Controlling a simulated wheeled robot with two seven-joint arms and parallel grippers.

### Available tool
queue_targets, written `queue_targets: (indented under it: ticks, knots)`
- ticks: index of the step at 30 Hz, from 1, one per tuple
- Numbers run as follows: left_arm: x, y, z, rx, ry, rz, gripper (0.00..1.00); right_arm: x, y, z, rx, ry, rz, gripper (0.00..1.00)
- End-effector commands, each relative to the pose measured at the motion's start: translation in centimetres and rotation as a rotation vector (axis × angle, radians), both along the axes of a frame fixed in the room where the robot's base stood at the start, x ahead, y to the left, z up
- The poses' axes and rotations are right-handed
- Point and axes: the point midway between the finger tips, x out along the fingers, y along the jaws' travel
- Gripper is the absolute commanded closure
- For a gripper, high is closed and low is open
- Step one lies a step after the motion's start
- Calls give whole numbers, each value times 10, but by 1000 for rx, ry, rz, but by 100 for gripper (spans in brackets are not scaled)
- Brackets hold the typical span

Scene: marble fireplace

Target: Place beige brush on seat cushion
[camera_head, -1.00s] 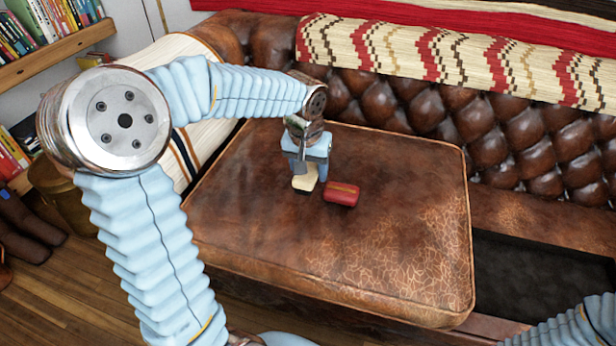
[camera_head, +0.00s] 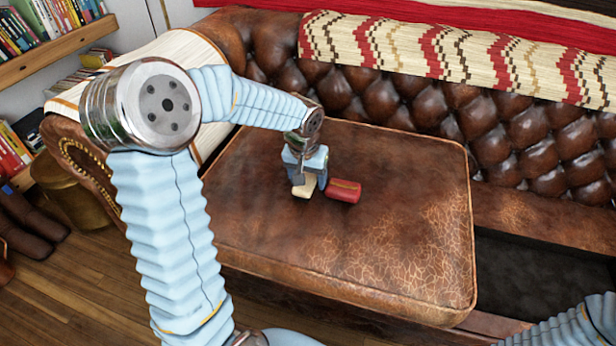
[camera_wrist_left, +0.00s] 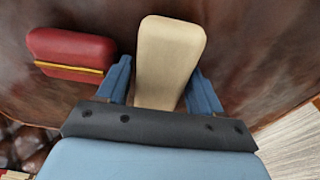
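The beige brush (camera_head: 304,187) is at my left gripper (camera_head: 309,182), low over the brown leather seat cushion (camera_head: 400,220). In the left wrist view, the brush (camera_wrist_left: 168,55) lies between the two blue fingers of my left gripper (camera_wrist_left: 160,88), with a finger close along each side. The gripper looks shut on it, and the brush's far end sticks out past the fingertips. I cannot tell whether the brush touches the cushion. My right gripper is not in view; only part of my right arm shows at the lower right.
A red brush-like block with a yellow stripe (camera_head: 343,191) lies on the cushion just right of my left gripper. The tufted sofa back (camera_head: 500,130) with a patterned blanket (camera_head: 470,60) rises behind. The cushion's front and right are clear. A dark open recess (camera_head: 540,275) lies to the right.

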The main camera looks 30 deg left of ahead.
Motion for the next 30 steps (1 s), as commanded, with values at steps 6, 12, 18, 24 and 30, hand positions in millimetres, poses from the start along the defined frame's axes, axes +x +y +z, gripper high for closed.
queue_targets:
  ticks: [6, 12, 18, 24, 30]
  knots:
    - [0, 0, 0, 0, 0, 0, 34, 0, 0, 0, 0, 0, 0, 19]
    - [-1, 0, 14, 2, -3, 0, 34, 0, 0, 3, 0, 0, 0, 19]
    - [-8, -1, 58, 0, -5, 0, 34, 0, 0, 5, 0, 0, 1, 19]
    - [-16, -2, 99, 0, -3, 0, 34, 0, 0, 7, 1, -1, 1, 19]
    - [-20, -3, 119, 0, -1, 0, 34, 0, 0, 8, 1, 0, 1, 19]
